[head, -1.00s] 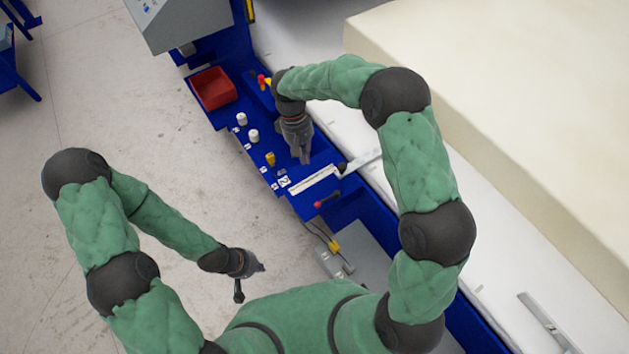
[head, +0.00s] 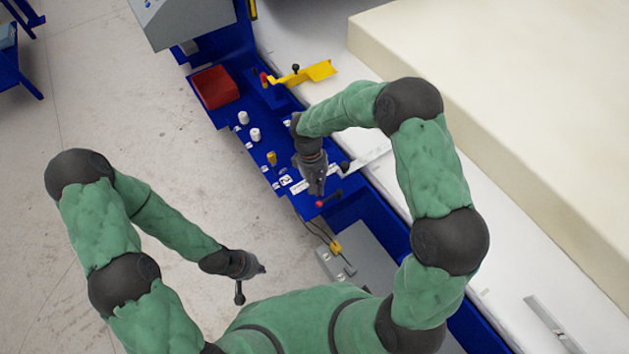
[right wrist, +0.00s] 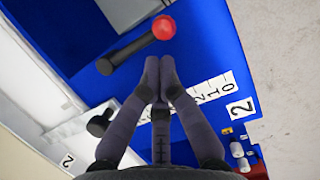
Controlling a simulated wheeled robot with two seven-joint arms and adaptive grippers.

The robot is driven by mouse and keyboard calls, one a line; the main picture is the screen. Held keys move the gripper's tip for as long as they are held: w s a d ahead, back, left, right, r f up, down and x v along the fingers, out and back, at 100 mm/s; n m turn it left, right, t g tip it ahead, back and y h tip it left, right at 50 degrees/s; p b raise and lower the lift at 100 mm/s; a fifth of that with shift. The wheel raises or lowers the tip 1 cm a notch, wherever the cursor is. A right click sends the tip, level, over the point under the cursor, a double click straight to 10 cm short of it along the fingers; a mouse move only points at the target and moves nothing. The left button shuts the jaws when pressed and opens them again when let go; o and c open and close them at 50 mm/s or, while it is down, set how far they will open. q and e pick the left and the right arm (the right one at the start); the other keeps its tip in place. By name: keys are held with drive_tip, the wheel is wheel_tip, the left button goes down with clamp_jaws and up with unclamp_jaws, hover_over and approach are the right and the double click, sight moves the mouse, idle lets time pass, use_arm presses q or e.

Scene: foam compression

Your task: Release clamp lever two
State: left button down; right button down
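The lever with a red ball knob and dark bar (head: 331,198) lies on the blue bench beside the number scale. In the right wrist view its red knob (right wrist: 163,28) is just beyond my fingertips, with its bar running down-left. My right gripper (head: 318,192) is over the scale, close to the lever. In the right wrist view its fingers (right wrist: 160,66) are together at the tips with nothing seen between them. A "2" label (right wrist: 240,108) is right of the scale. A pale clamp plate (head: 372,160) also bears a 2 in the right wrist view (right wrist: 66,159). My left gripper (head: 258,268) hangs over the floor.
A yellow clamp plate (head: 318,71), with a red-knobbed lever (head: 264,79), is farther along the bench. A red bin (head: 215,88), white knobs (head: 254,134) and a yellow knob (head: 271,158) stand on the bench. A large foam block (head: 510,110) lies at right.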

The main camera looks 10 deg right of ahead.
drive_tip(key=shift+s+n+p, duration=0.4)
drive_tip(key=shift+s+n, duration=0.35)
drive_tip(key=shift+n, duration=0.45)
idle(0.3)
drive_tip(key=shift+s+n+t+h, duration=0.3)
drive_tip(key=shift+s+n+h, duration=0.3)
drive_tip(key=shift+n, duration=0.4)
drive_tip(key=s+n, duration=0.1)
drive_tip(key=n, duration=0.1)
drive_tip(key=s+d+n+t+p, duration=0.1)
drive_tip(key=n, duration=0.1)
drive_tip(key=shift+s+h, duration=0.1)
drive_tip(key=shift+h, duration=0.2)
drive_tip(key=shift+s+d+n+t+b, duration=0.1)
drive_tip(key=shift+s+d+n+t, duration=0.4)
drive_tip(key=shift+n, duration=0.85)
drive_tip(key=shift+s+d+n+t+b, duration=0.25)
drive_tip(key=shift+d+n, duration=0.35)
drive_tip(key=shift+n, duration=0.7)
drive_tip(key=shift+s+d+n+t, duration=0.35)
drive_tip(key=shift+s+d+n, duration=0.2)
drive_tip(key=shift+n, duration=0.8)
drive_tip(key=shift+a, duration=0.1)
